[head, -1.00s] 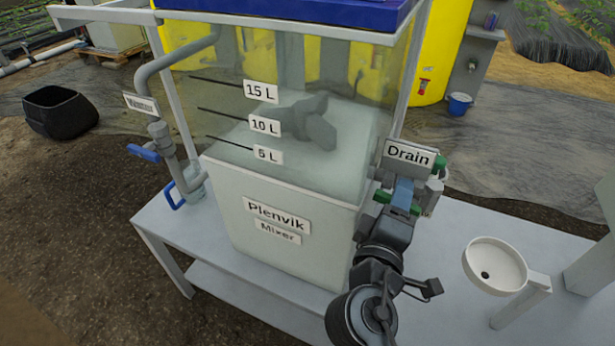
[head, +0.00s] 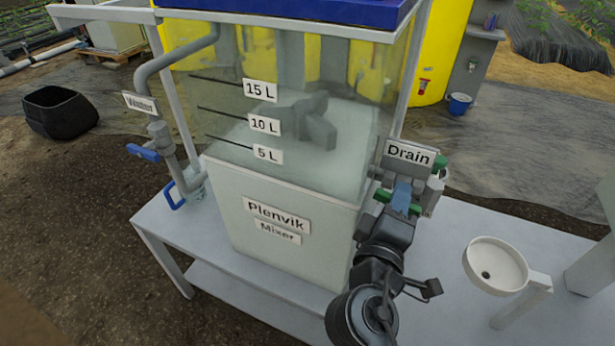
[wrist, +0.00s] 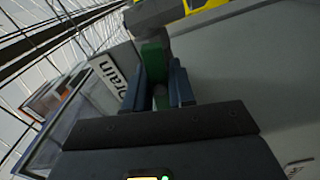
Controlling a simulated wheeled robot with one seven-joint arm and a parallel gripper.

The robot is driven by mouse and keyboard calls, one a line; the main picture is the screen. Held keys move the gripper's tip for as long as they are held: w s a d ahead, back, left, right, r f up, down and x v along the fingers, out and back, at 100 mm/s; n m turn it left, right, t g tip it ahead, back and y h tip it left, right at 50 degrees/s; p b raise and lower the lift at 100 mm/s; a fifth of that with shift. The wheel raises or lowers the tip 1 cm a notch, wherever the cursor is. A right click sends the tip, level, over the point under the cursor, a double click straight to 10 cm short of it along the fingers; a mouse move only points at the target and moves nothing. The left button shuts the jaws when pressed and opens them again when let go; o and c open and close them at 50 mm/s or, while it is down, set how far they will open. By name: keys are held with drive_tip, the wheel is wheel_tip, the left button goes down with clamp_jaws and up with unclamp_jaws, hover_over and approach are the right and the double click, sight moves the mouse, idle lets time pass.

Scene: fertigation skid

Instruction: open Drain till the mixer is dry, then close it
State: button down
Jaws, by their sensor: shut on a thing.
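The Drain valve, under its white Drain sign (head: 409,154), is on the right side of the clear mixer tank (head: 275,226). My gripper (head: 401,198) is at this valve and shut on its green handle (head: 383,196). In the wrist view the green handle (wrist: 152,58) sits between the two blue-grey fingers of my gripper (wrist: 158,88). The tank holds pale, cloudy liquid (head: 250,143) around a grey stirring paddle (head: 306,120). The exact level against the marks is hard to read. My gripper hides most of the valve body and its outlet.
A Water pipe with a blue-handled valve (head: 143,153) stands left of the tank. A round white basin (head: 495,265) is at the right on the grey bench (head: 455,225). A black tub (head: 60,111), a blue bucket (head: 459,104) and a yellow tank (head: 436,50) stand behind.

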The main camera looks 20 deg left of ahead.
drive_tip(key=m+b, duration=0.2)
drive_tip(key=shift+f+b, duration=0.35)
drive_tip(key=shift+f, duration=0.05)
drive_tip(key=m+b, duration=0.6)
drive_tip(key=b, duration=0.1)
drive_tip(key=shift+m, duration=0.3)
drive_tip(key=m+b, duration=0.5)
drive_tip(key=b, duration=0.1)
drive_tip(key=shift+b, duration=0.3)
drive_tip(key=shift+r+m+b, duration=0.1)
drive_tip(key=shift+m+b, duration=0.9)
drive_tip(key=shift+m, duration=0.2)
drive_tip(key=shift+r+m, duration=0.2)
drive_tip(key=shift+m, duration=0.3)
drive_tip(key=c, duration=0.9)
unclamp_jaws()
drive_tip(key=shift+r, duration=0.1)
